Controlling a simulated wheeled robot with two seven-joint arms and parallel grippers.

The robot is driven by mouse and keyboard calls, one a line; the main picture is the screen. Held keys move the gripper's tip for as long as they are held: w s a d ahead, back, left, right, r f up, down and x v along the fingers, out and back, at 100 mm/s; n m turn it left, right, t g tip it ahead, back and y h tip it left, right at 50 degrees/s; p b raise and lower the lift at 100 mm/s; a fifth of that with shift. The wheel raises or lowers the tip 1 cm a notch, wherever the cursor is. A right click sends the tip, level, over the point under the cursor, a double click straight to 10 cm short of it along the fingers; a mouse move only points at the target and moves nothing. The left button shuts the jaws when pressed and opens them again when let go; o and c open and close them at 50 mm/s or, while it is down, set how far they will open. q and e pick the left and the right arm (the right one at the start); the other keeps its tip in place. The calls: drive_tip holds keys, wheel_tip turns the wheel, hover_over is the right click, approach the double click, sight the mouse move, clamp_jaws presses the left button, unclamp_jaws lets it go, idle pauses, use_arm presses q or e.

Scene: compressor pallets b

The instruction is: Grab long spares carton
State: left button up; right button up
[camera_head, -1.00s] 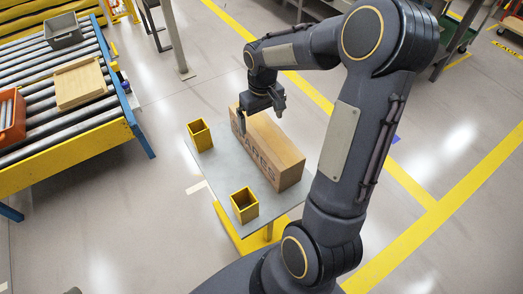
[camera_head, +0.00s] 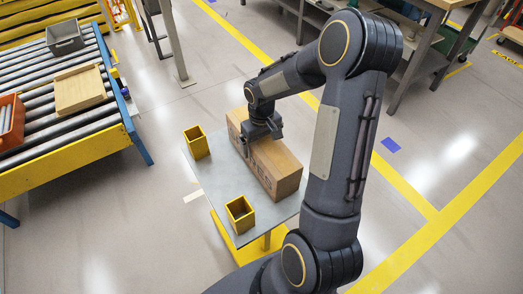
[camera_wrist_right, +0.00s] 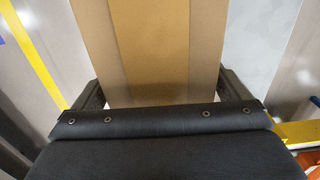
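The long spares carton (camera_head: 270,165) is a brown box lying on a small grey-topped table, with dark lettering on its near side, partly covered by my arm. My right gripper (camera_head: 262,143) is down over the carton's far half. In the right wrist view the carton (camera_wrist_right: 165,50) runs between the two fingers of the right gripper (camera_wrist_right: 165,95), one finger on each side. The fingers are spread about the carton's width; whether they touch its sides is unclear. The fingertips are partly hidden. My left gripper is not in view.
The table (camera_head: 215,185) also bears two yellow open square holders, one at the far left (camera_head: 196,142) and one at the near edge (camera_head: 240,214). A roller conveyor (camera_head: 60,110) stands left. Workbenches stand at the back right. Open floor lies around the table.

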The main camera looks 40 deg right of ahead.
drive_tip(key=c, duration=1.2)
drive_tip(key=shift+c, duration=0.3)
drive_tip(key=shift+r, duration=0.15)
